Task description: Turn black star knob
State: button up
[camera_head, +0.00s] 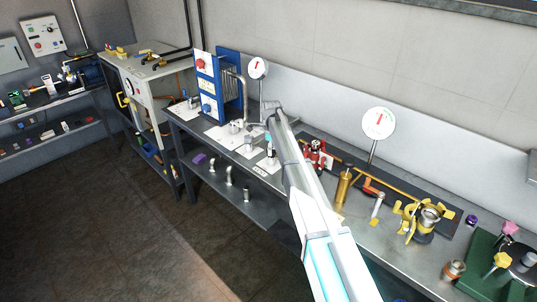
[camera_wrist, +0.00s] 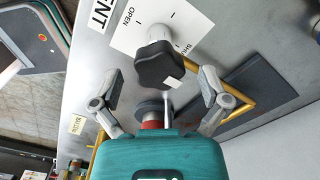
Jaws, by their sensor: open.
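In the wrist view, a black star knob (camera_wrist: 160,65) with lobed edges sits on a light grey round stem (camera_wrist: 157,33). A small white patch shows on its lower right side. Behind it is a white plate (camera_wrist: 128,40) marked OPEN and SHUT. My gripper (camera_wrist: 162,83) is open, one finger to the lower left of the knob and one to the lower right. No contact between fingers and knob is visible. In the head view my gripper (camera_head: 270,108) is over the bench near the wall, and I cannot make out the knob there.
A yellow pipe (camera_wrist: 241,103) runs right of the fingers in the wrist view. In the head view, the blue and white panel unit (camera_head: 220,85) stands left of my gripper. A round gauge (camera_head: 258,68) is behind it, and a red valve (camera_head: 316,157) is to the right.

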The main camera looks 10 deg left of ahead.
jog(key=shift+f, duration=0.45)
jog(key=c, duration=1.1)
jog(key=shift+a, duration=0.45)
jog(key=shift+c, duration=0.2)
jog(key=shift+d, duration=0.4)
